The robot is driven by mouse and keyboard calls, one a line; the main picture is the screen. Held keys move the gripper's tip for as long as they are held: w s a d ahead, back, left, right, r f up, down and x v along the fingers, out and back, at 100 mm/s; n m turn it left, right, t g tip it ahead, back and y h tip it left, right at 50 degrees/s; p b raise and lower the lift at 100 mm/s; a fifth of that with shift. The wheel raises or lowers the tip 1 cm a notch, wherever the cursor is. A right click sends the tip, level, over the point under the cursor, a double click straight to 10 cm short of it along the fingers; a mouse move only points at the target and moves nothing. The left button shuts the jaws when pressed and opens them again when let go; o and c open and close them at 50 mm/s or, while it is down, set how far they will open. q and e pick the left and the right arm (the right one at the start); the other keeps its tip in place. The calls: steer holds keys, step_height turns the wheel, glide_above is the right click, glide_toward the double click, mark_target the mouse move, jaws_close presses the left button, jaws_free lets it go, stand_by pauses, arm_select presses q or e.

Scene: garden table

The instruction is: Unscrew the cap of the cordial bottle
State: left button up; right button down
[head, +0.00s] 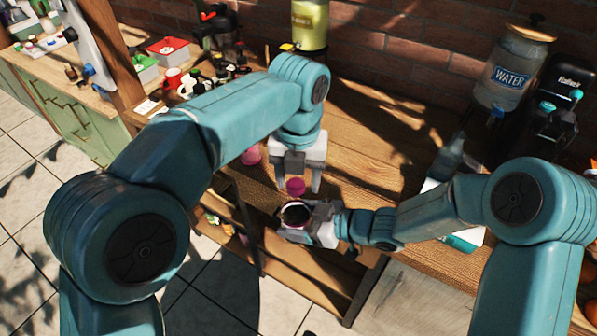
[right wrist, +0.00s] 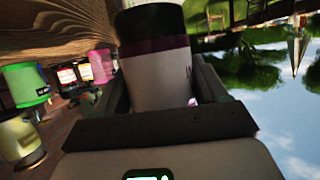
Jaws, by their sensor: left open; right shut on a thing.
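The cordial bottle (right wrist: 155,70) is dark with a pale label and a purple band in the right wrist view; its upper end runs out of the frame. In the head view its dark round upper part (head: 295,214) shows in my right gripper (head: 308,222), which is shut on the body. A small pink cap (head: 296,187) shows just above it. My left gripper (head: 298,184) points down, open, with its fingers either side of the cap. I cannot tell whether they touch it, or whether it sits on the bottle's neck.
The wooden table (head: 375,150) has clear room behind the grippers. A pink item (head: 251,154) stands left of my left gripper. Several small bottles and a red-and-white box (head: 168,50) stand further left. A water dispenser (head: 513,70) stands at the right, by the brick wall.

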arm_select(q)
steer(key=shift+d, duration=0.1)
jaws_close()
steer(key=n, duration=1.1)
steer(key=shift+r+n, duration=0.1)
steer(key=shift+n, duration=0.3)
steer(key=n, duration=0.2)
steer(key=shift+n, duration=0.3)
steer(key=n, duration=0.5)
steer(key=shift+a, duration=0.25)
steer(key=n, duration=0.5)
steer(key=shift+a+n, duration=0.1)
steer(key=shift+n, duration=1.5)
steer(key=n, duration=0.5)
steer(key=shift+s+a, duration=0.1)
steer(key=n, duration=0.2)
steer(key=shift+n, duration=0.4)
steer(key=n, duration=0.5)
steer(key=shift+r, duration=0.1)
steer(key=n, duration=0.8)
steer(key=shift+s, duration=0.1)
steer(key=n, duration=0.5)
steer(key=shift+d+n, duration=0.2)
steer(key=shift+n, duration=0.2)
